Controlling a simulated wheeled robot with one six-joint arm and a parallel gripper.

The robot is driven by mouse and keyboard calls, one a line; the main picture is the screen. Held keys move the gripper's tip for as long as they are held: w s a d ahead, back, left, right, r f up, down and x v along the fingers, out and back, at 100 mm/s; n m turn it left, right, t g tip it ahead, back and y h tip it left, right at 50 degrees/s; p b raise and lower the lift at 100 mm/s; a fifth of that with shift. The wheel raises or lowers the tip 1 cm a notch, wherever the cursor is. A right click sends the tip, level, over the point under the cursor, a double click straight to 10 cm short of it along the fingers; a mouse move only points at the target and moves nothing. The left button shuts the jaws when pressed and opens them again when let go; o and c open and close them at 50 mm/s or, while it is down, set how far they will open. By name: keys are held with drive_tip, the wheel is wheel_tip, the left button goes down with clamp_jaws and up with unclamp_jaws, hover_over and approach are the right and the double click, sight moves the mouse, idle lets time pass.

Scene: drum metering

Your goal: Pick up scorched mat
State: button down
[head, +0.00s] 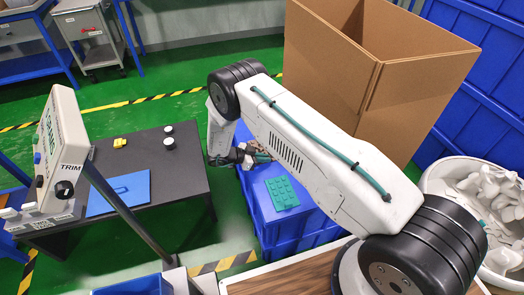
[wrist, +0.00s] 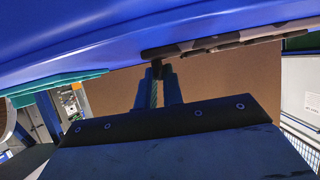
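A mottled brown and dark mat, likely the scorched mat (wrist: 240,38), lies at the edge of a blue surface in the wrist view. A small dark tab (wrist: 157,68) sticks out from its underside in the picture. My gripper (wrist: 159,72) has its two fingertips on either side of this tab, close to it. Whether the fingers press on the tab cannot be made out. In the head view my gripper (head: 252,157) is low over the far part of a blue bin (head: 290,228), and my arm hides most of the mat there.
A teal studded mat (head: 282,193) lies on the blue bin, near my gripper. A large cardboard box (head: 415,95) stands behind. A dark table (head: 175,185) at left holds a blue mat (head: 120,192) and small items. A white tub of scraps (head: 485,200) stands at right.

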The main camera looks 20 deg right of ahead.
drive_tip(key=shift+r, duration=0.45)
wheel_tip(320, 180, up, 3)
drive_tip(key=shift+s, duration=0.15)
drive_tip(key=s+d, duration=0.1)
drive_tip(key=s, duration=0.4)
drive_tip(key=s+d, duration=0.2)
drive_tip(key=s, duration=0.3)
drive_tip(key=s+d+r, duration=0.1)
drive_tip(key=s, duration=0.4)
drive_tip(key=shift+d, duration=0.3)
drive_tip(key=shift+r, duration=0.1)
